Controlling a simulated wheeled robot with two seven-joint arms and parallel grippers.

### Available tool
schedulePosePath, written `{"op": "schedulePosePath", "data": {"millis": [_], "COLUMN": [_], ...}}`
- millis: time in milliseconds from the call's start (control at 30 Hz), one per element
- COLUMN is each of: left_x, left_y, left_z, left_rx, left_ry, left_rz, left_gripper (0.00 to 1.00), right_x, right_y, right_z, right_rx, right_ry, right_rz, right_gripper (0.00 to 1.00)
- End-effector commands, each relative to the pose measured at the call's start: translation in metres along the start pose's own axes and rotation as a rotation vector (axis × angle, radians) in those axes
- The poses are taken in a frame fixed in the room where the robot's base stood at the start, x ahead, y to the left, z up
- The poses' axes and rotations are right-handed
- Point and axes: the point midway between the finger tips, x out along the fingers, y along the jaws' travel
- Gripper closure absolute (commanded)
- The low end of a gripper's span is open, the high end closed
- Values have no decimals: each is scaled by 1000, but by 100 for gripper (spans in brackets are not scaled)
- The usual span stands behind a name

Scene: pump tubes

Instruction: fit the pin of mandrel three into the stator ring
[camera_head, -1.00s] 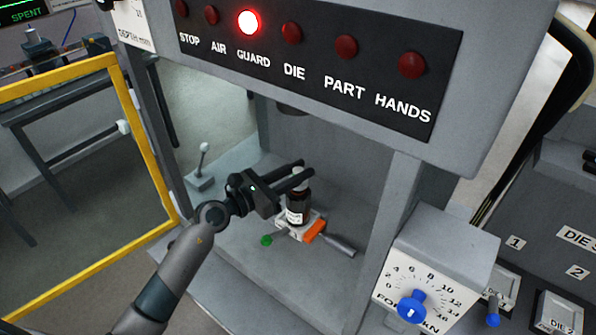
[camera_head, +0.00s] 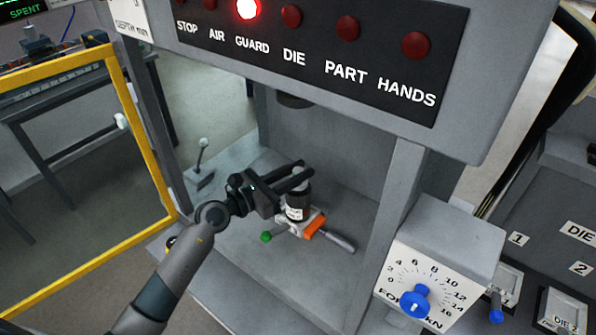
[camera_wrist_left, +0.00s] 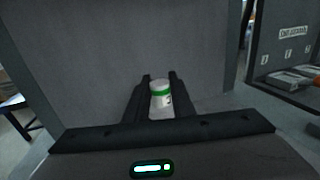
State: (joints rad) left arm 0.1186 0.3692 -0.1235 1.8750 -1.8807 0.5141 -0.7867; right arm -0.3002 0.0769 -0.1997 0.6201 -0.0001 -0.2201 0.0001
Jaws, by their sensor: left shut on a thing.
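My left gripper (camera_head: 298,176) reaches into the press bay from the left. It is shut on a small white cylinder with a green band, which shows between the fingers in the left wrist view (camera_wrist_left: 160,95). I cannot read a number on it, so I cannot tell if it is mandrel three. Directly below the fingers in the head view, a dark upright cylinder with a white label (camera_head: 295,214) stands on a small light fixture (camera_head: 311,217). Whether the pin is inside the stator ring is hidden by the fingers. My right gripper is not in view.
The fixture has an orange block (camera_head: 315,227), a green knob (camera_head: 266,237) and a grey handle (camera_head: 342,243). A dark press head (camera_head: 294,100) hangs above. A grey post (camera_head: 385,230) bounds the bay on the right. A yellow-framed guard (camera_head: 150,140) stands left.

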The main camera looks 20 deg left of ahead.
Motion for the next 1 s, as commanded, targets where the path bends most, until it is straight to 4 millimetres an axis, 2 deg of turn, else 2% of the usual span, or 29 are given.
{"op": "schedulePosePath", "data": {"millis": [100, 133, 200, 667, 867, 1000], "left_x": [0, 0, 0, -5, -25, -48], "left_y": [0, 0, 0, 0, 0, 0], "left_z": [-2, -1, -1, -4, -5, -6], "left_rx": [1, 1, 0, -1, 0, 1], "left_ry": [-3, -3, -3, 2, 2, 2], "left_rz": [1, 1, 1, 0, 0, 0], "left_gripper": [100, 73, 56, 56, 56, 56], "right_x": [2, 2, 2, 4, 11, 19], "right_y": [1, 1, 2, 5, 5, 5], "right_z": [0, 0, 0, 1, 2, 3], "right_rx": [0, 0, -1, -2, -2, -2], "right_ry": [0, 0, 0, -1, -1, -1], "right_rz": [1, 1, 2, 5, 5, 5], "right_gripper": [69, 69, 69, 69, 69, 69]}}
